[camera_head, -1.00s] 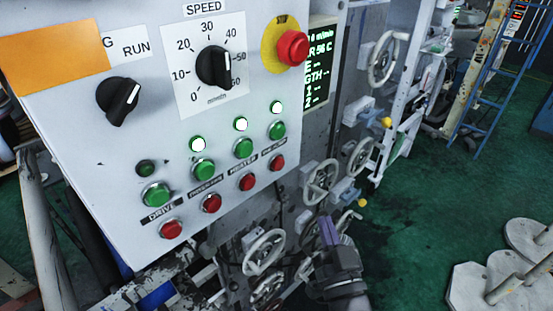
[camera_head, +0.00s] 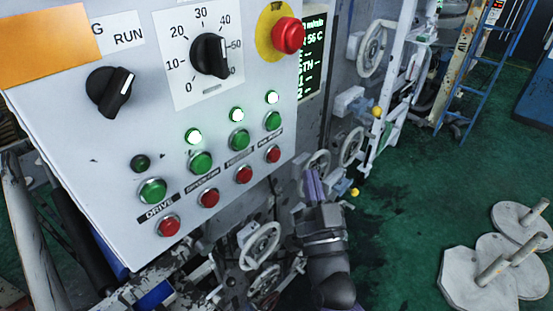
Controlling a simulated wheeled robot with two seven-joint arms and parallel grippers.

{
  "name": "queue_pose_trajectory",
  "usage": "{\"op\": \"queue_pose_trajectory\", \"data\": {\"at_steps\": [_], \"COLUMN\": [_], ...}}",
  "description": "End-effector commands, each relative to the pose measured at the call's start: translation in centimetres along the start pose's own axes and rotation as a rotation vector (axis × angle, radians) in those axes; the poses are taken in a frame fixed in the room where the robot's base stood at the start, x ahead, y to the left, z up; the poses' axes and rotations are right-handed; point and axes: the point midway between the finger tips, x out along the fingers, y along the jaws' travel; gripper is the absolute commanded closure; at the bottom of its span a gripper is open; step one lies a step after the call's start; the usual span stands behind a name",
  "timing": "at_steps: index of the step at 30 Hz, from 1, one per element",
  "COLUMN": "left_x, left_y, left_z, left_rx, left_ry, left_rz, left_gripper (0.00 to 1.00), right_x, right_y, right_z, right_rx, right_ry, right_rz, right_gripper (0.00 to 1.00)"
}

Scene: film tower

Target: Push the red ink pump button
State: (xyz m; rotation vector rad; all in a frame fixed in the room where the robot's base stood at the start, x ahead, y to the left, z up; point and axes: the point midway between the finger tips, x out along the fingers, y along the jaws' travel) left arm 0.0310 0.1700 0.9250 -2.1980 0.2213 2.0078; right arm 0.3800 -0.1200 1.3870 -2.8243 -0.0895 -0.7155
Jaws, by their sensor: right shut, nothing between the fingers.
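The control panel (camera_head: 110,190) is white and tilted in the head view. A row of red buttons runs along its lower part. The rightmost red button (camera_head: 272,154) sits below a green button (camera_head: 272,121) with a lit white lamp above; the small label between them is too blurred to read surely, and it fits the ink pump by position. My right gripper (camera_head: 314,183) is shut and empty, with purple fingers pointing up. It is right of and below that red button, apart from it in the picture. My left gripper is not in view.
Other red buttons (camera_head: 243,174) stand close to the left. A red emergency button (camera_head: 288,37) on a yellow plate is above. White handwheels (camera_head: 260,245) and pipes lie below and behind the panel. The green floor (camera_head: 400,220) at right is mostly open.

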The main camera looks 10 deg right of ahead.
Motion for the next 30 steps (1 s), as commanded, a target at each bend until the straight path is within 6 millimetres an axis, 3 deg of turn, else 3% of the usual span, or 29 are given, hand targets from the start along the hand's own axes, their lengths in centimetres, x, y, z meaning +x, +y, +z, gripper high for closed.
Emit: {"op": "queue_pose_trajectory", "data": {"at_steps": [12, 30], "left_x": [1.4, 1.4], "left_y": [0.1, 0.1], "left_z": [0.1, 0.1], "left_rx": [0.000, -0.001], "left_ry": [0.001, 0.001], "left_rz": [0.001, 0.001], "left_gripper": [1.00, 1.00], "right_x": [3.0, 3.1], "right_y": [-2.2, -2.3], "right_z": [2.2, 2.3], "right_rx": [-0.001, 0.000], "right_ry": [-0.001, -0.001], "right_rz": [-0.002, -0.002], "right_gripper": [1.00, 1.00]}}
